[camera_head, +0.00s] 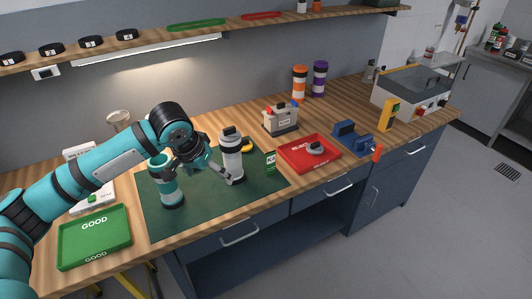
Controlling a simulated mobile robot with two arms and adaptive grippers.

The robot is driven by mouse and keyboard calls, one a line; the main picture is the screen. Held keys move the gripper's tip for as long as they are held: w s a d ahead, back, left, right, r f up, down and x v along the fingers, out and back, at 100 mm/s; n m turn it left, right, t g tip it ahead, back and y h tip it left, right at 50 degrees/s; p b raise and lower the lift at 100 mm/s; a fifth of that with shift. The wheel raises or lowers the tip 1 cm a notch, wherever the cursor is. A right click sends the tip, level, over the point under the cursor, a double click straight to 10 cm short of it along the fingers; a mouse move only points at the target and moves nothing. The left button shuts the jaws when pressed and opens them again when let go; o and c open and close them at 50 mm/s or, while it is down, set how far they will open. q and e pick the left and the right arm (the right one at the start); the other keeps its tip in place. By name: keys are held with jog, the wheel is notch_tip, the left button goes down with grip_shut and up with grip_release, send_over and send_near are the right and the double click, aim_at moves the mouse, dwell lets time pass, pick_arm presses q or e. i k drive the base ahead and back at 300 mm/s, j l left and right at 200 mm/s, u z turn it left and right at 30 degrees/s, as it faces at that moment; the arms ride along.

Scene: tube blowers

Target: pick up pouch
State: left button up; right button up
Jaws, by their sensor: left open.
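No thing is plainly a pouch at this size. A small green packet-like thing (270,161) with white marks stands near the right edge of the dark green mat (213,212), and I cannot tell if it is the pouch. My left gripper (225,175) is open over the mat, close beside a white and grey tube-shaped device (232,163). I cannot tell if they touch. The green packet is apart from the gripper, to its right. My right gripper is not in view.
A green GOOD tray (94,240) lies at left. A red tray (294,153) holding a grey part is right of the mat. A yellow thing (247,146) lies behind the white device. A blue fixture (350,137) stands farther right. The mat's front is clear.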

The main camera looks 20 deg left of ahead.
aim_at(270, 157)
jog(key=i+j, duration=0.5)
jog(key=i, duration=0.15)
jog(key=i+j, duration=0.45)
jog(key=i, duration=0.15)
